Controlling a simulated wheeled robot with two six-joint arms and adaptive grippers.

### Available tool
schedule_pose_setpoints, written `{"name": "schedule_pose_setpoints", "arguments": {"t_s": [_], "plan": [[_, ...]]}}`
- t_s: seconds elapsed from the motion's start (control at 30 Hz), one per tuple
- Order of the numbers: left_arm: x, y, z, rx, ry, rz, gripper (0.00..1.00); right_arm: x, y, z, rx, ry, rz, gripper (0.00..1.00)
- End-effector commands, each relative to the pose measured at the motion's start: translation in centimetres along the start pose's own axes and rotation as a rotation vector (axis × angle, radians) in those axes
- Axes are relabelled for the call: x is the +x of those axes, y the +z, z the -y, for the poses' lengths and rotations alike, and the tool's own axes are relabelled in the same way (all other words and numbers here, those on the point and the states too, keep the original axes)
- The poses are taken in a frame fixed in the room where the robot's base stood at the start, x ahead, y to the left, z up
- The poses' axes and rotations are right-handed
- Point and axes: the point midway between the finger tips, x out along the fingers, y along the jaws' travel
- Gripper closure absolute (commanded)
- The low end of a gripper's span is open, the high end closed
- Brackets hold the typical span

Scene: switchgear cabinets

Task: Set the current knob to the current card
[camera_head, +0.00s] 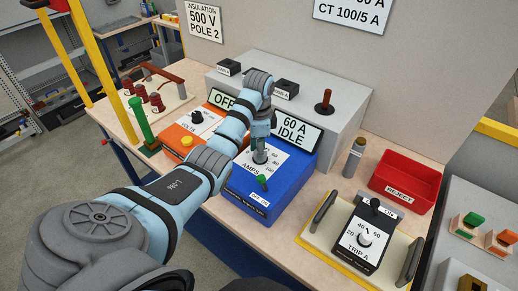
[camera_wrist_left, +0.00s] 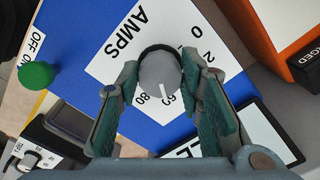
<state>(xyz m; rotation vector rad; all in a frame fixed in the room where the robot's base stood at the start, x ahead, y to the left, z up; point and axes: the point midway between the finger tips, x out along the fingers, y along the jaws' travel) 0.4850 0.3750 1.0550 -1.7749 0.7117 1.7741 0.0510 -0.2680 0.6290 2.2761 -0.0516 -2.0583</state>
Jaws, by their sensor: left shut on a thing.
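The current knob, a grey round knob (camera_wrist_left: 158,68) on the AMPS dial (camera_wrist_left: 115,50), has a white pointer line directed at about the 60 mark. My left gripper (camera_head: 260,148) has its fingers on both sides of this knob and is shut on it. The knob sits on the blue unit (camera_head: 272,205); its display (camera_head: 294,129) reads 60 A IDLE. A green knob (camera_head: 262,181) is beside the dial, near the OFF/ON marks. A wall card (camera_head: 350,14) reads CT 100/5 A; its upper line is partly cut off, ending in A. My right gripper is out of view.
The orange VOLTS unit (camera_head: 190,128) stands left of the blue unit, its display partly hidden by my arm. A TRIP A device (camera_head: 362,238) and a red REJECT bin (camera_head: 404,181) stand on the right. A grey box (camera_head: 335,104) is behind.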

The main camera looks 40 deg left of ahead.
Motion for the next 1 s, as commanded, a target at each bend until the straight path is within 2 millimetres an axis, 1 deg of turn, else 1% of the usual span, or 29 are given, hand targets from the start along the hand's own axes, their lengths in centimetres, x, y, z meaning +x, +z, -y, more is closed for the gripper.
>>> {"name": "schedule_pose_setpoints", "arguments": {"t_s": [0.33, 0.37, 0.4, 0.47, 0.9, 1.0], "plan": [[0.05, 0.02, -0.04, 0.001, 0.002, 0.001, 0.94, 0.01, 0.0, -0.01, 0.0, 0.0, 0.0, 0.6], [0.05, 0.02, -0.04, 0.001, 0.002, 0.001, 0.62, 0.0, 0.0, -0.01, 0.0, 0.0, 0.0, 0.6], [0.04, 0.01, -0.04, 0.001, 0.002, 0.001, 0.55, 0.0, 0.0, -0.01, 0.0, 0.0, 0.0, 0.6], [0.04, 0.02, -0.03, 0.001, 0.001, 0.001, 0.46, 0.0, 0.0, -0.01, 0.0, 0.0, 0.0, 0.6], [0.01, 0.0, -0.01, -0.002, 0.0, 0.0, 0.46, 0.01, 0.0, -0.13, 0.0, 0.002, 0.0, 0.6], [0.0, 0.0, -0.03, -0.048, 0.0, 0.0, 0.46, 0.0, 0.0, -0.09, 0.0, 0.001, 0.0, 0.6]]}}
